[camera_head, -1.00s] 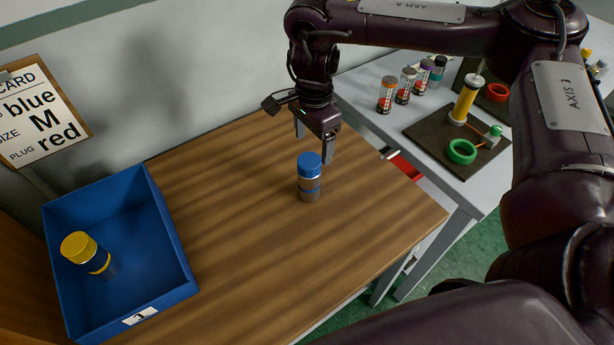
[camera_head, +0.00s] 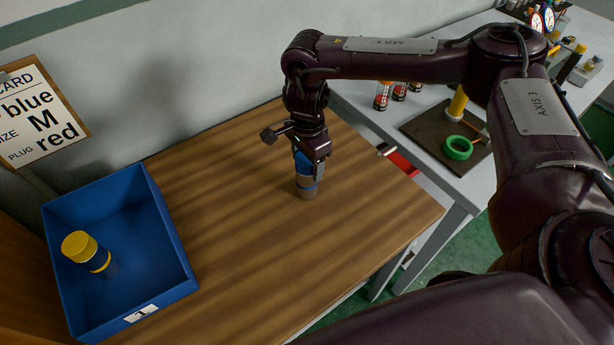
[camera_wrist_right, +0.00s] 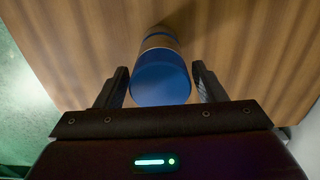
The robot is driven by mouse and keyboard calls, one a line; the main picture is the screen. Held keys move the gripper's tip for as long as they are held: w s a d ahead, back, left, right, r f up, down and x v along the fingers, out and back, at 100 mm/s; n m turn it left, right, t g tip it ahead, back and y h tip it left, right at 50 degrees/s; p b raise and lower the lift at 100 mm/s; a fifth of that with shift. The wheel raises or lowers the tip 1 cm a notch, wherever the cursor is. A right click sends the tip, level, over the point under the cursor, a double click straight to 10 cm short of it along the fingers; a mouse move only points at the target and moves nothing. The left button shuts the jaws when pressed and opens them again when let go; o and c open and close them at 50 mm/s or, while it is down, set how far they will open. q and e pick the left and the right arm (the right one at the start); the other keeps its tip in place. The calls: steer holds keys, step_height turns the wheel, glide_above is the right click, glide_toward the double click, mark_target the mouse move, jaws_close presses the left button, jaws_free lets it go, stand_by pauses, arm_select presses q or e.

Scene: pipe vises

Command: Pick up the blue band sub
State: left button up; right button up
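The blue band sub (camera_head: 306,187) is a short upright cylinder with a blue cap and a blue band. It stands on the wooden table, and my right gripper (camera_head: 308,170) is lowered over its top, partly hiding the cap. In the right wrist view the blue cap (camera_wrist_right: 160,82) lies between the two fingers of the right gripper (camera_wrist_right: 162,88). The fingers are open, with a visible gap on each side of the cap. My left gripper is not in view.
A blue bin (camera_head: 170,222) at the left holds a yellow-capped cylinder (camera_head: 86,250). A card (camera_head: 42,112) reading blue, M, red stands behind it. A grey bench (camera_head: 455,185) with a green ring (camera_head: 458,147) is at the right. The wooden table (camera_head: 260,260) is clear around the sub.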

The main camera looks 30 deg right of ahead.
jaws_close()
steer(key=shift+w+r, duration=0.1)
stand_by(0.3)
